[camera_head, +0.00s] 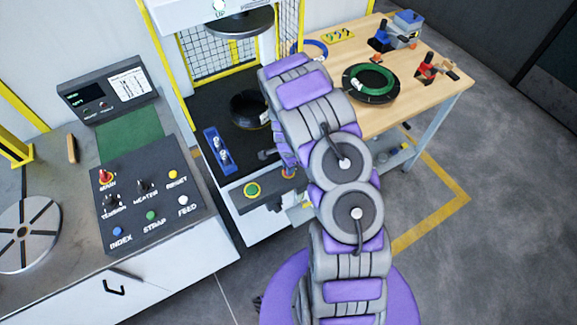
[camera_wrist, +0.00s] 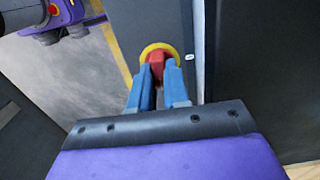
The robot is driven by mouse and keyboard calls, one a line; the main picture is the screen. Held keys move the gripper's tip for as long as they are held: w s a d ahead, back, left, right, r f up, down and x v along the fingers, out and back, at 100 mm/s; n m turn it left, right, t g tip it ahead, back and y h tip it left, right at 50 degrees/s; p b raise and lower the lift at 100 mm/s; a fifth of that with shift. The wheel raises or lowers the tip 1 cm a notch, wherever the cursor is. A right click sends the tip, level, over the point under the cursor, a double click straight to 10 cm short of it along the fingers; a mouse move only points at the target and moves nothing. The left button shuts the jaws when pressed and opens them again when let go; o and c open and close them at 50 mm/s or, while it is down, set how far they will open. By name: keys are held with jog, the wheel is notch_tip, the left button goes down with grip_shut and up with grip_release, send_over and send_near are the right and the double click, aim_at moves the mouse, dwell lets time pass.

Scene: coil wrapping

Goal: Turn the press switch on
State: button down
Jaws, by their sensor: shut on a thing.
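The press (camera_head: 240,190) stands in the middle of the head view, with a raised platen (camera_head: 232,22) above its dark bed. Its front panel has a green button (camera_head: 252,190) and, to the right, the red switch, mostly hidden by my arm in the head view. In the wrist view the red switch (camera_wrist: 157,62) sits on a yellow round base (camera_wrist: 160,50) on a dark panel. My gripper (camera_wrist: 163,78) has its two blue fingers shut on the red switch, one on each side. My gripper's fingers cannot be made out in the head view.
A black coil (camera_head: 248,108) and a blue rack (camera_head: 218,152) lie on the press bed. A control panel (camera_head: 150,195) stands to the left. A wooden table (camera_head: 440,62) with a green coil (camera_head: 370,83) and tools is at the right. Open floor lies lower right.

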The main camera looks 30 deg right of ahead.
jog(key=shift+w, duration=0.1)
jog(key=c, duration=1.1)
grip_release()
notch_tip(320, 180, up, 17)
jog(key=p, duration=0.1)
jog(key=shift+r, duration=0.15)
